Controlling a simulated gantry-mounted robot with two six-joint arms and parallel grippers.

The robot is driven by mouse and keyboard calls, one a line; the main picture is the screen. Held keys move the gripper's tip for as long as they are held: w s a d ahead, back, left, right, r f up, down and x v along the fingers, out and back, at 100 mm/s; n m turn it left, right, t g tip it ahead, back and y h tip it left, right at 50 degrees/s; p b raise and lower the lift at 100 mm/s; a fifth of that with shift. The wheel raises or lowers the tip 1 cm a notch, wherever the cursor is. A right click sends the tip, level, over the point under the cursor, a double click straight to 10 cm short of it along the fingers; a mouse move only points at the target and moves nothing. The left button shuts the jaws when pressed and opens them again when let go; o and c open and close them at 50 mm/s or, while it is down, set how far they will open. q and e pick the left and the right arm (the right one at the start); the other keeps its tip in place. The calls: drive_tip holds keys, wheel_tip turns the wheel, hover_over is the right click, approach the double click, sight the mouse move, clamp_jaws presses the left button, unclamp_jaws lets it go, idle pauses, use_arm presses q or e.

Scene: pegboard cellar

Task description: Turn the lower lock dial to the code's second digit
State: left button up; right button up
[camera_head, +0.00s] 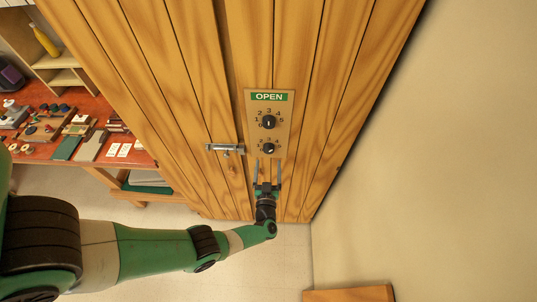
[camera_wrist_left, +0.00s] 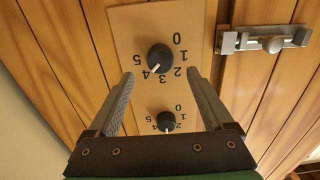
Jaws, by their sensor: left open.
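The lock panel (camera_head: 285,135) is on the wooden door, with an upper dial (camera_head: 268,122) and a lower dial (camera_head: 268,148), both black. My left gripper (camera_head: 268,162) is open and empty, its fingers pointing at the panel near the lower dial. The left wrist view is upside down: the lower dial (camera_wrist_left: 160,58) shows just beyond and between the fingertips (camera_wrist_left: 159,74), apparently untouched. Its white mark points about between 3 and 4, nearer 4. The upper dial (camera_wrist_left: 166,121) shows between the fingers, its mark toward the hidden digits. No code shows.
A green OPEN sign (camera_head: 268,97) tops the panel. A metal bolt (camera_head: 225,149) is left of the lower dial; it also shows in the wrist view (camera_wrist_left: 265,40). A red workbench (camera_head: 92,158) with small items stands at left. A bare wall lies right.

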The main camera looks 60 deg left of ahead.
use_arm(q)
drive_tip(key=v, duration=0.6)
drive_tip(key=shift+p, duration=0.3)
